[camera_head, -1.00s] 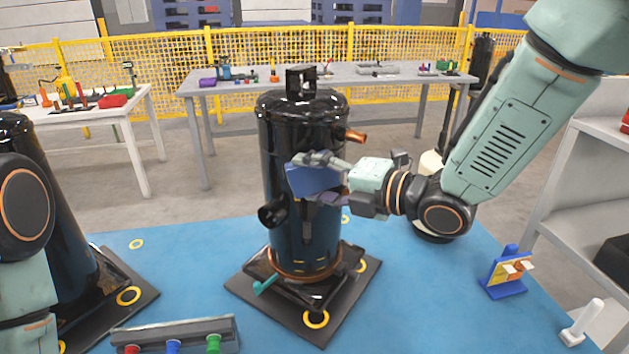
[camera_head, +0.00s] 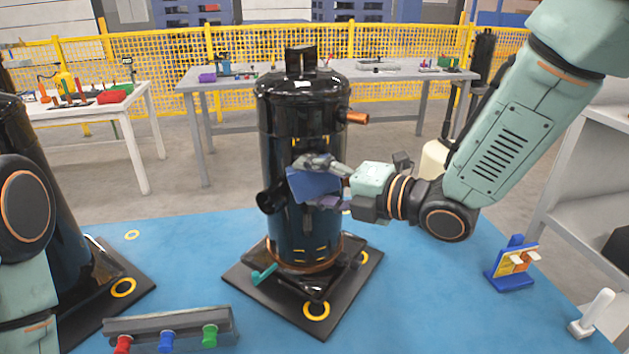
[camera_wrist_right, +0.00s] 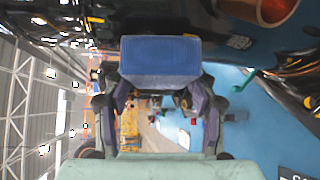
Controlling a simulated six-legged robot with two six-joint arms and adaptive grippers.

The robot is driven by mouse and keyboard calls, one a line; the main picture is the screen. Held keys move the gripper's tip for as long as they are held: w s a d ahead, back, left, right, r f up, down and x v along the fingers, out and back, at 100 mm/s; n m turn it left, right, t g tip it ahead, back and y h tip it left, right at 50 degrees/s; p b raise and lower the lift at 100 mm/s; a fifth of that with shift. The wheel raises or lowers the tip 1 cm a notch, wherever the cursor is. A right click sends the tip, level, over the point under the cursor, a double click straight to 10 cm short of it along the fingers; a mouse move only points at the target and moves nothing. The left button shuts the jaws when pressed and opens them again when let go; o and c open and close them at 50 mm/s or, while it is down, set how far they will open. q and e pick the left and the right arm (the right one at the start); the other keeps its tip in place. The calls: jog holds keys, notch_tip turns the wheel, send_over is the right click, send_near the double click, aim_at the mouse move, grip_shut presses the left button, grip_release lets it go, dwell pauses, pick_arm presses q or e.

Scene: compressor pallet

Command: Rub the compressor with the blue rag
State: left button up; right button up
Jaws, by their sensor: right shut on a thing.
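The compressor (camera_head: 291,115) is a tall, glossy black cylinder standing upright on a dark square base on the blue mat. A copper stub sticks out at its upper right. My right gripper (camera_head: 325,184) is shut on the blue rag (camera_head: 312,184), which looks like a folded block, in front of the compressor's middle. In the right wrist view the rag (camera_wrist_right: 160,60) sits between the fingertips of the gripper (camera_wrist_right: 160,82), with the dark compressor (camera_wrist_right: 255,40) close beyond. I cannot tell whether rag and compressor touch. Of my left arm only links show at the left edge; its gripper is out of view.
A second black cylinder (camera_head: 40,190) stands at the left. A grey holder (camera_head: 165,324) with red, blue and green knobs lies in front. A blue and yellow stand (camera_head: 512,264) is at the right. Tables and a yellow fence stand behind.

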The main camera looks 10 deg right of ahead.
jog(key=shift+s+b, duration=0.3)
jog(key=shift+s, duration=2.4)
jog(key=shift+s, duration=0.15)
jog(key=s, duration=0.2)
jog(key=shift+s, duration=0.4)
jog(key=shift+w, duration=0.1)
jog(key=shift+w+b, duration=0.5)
jog(key=shift+w, duration=2.8)
jog(key=shift+w, duration=1)
jog(key=shift+r, duration=0.15)
